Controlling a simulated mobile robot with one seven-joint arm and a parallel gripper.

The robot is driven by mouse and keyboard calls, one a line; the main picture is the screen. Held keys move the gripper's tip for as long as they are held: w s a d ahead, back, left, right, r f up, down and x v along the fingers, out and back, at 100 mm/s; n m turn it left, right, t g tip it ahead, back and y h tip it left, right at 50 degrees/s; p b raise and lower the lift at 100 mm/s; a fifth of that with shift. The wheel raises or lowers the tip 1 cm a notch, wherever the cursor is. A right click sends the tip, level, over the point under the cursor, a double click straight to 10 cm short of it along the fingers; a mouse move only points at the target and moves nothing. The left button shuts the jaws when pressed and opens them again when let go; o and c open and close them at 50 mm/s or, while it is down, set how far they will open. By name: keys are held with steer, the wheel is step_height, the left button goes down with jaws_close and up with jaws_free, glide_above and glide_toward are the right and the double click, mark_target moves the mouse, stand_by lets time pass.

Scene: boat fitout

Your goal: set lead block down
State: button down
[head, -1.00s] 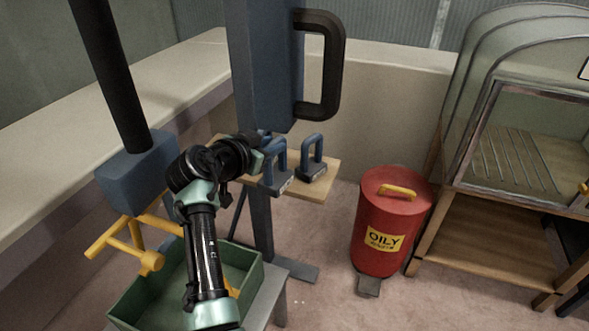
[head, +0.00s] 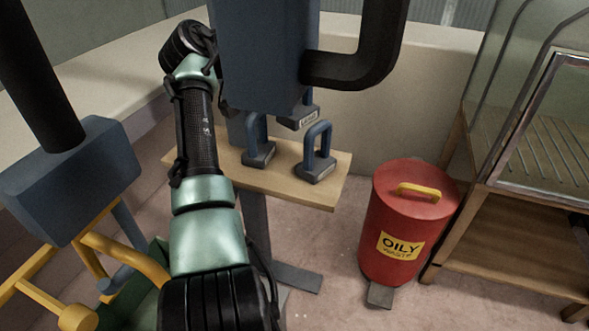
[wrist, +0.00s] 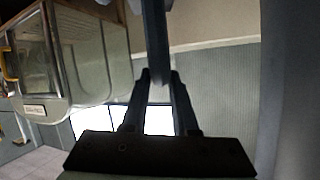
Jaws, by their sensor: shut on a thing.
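Two lead blocks with blue loop handles stand on a wooden shelf (head: 225,170) in the head view, a left one (head: 258,152) and a right one (head: 316,165). A third lead block (head: 302,119), with a pale label, shows behind them, partly covered by the blue housing; it appears to be above the shelf's back edge. My gripper (wrist: 160,78) shows in the wrist view, its fingers closed on a dark bluish bar, apparently the handle of a lead block. In the head view my gripper is hidden behind the housing.
A blue box with yellow bars (head: 70,180) is at left. The shelf's front strip looks clear.

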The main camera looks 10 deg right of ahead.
mark_target(294, 115)
steer(key=shift+w, duration=0.2)
steer(key=shift+f+b, duration=0.4)
step_height(294, 115, down, 9)
steer(key=b, duration=0.4)
steer(key=shift+f, duration=0.1)
steer(key=c, duration=1.1)
jaws_free()
steer(key=shift+f, duration=0.35)
steer(key=o, duration=0.4)
steer(key=shift+s+r, duration=0.1)
steer(key=shift+p+v, duration=1.55)
steer(key=shift+v, duration=2.15)
